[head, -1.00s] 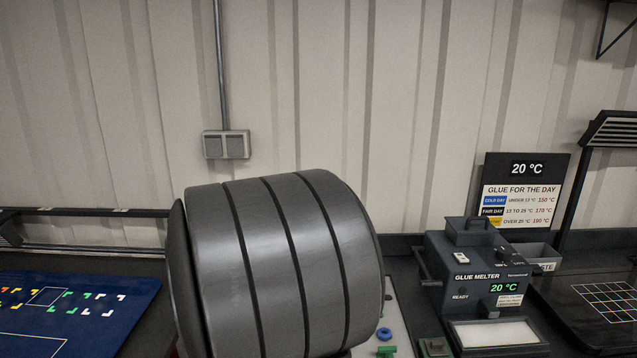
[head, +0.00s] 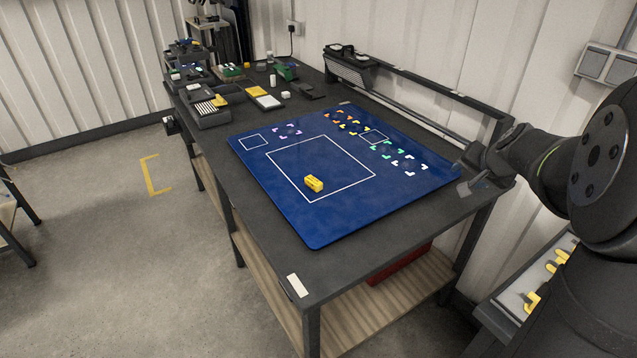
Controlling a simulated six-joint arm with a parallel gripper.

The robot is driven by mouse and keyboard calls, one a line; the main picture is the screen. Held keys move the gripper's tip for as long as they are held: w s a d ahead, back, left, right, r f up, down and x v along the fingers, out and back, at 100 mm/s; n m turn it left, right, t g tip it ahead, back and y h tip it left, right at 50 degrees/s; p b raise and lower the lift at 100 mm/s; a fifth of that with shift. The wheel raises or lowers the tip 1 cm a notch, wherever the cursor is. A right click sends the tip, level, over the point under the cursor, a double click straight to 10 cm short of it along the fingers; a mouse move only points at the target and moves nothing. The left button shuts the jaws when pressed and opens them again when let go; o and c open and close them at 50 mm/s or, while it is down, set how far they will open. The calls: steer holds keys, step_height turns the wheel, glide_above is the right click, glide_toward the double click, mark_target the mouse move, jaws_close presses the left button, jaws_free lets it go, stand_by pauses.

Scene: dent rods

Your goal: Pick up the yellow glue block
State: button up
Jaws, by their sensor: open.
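A small yellow block (head: 314,184) lies on the blue mat (head: 322,232), inside the large white outlined square and near its front edge. It looks like the yellow glue block, but any marking is too small to read. My gripper (head: 466,185) is at the mat's right edge, at the end of my arm coming in from the right. It is small in view, open and apart from the block, which lies well to its left.
Coloured corner marks (head: 350,127) and smaller outlined squares are on the mat. Devices and small parts (head: 208,105) crowd the table's far end. A rail (head: 430,118) runs along the wall side. A pale tray with yellow pieces (head: 550,265) stands at right. The mat around the block is clear.

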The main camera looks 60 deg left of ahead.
steer(key=s+a+n+g, duration=0.2)
steer(key=s+a+n, duration=0.15)
steer(key=a, duration=0.55)
steer(key=s+a+n+g, duration=0.15)
steer(key=a+n, duration=0.25)
steer(key=a, duration=0.4)
steer(key=n+g+h, duration=0.2)
steer(key=n+h, duration=0.1)
steer(key=n, duration=0.5)
glide_toward(314, 181)
steer(key=x, duration=0.4)
steer(key=shift+w+a+r+t, duration=0.1)
steer(key=shift+a+r+t, duration=0.15)
steer(key=shift+a, duration=0.15)
steer(key=shift+d+x, duration=0.15)
steer(key=shift+x, duration=1.25)
steer(key=shift+d+x, duration=0.2)
steer(key=shift+x, duration=1.2)
steer(key=shift+c, duration=0.4)
steer(key=c, duration=1)
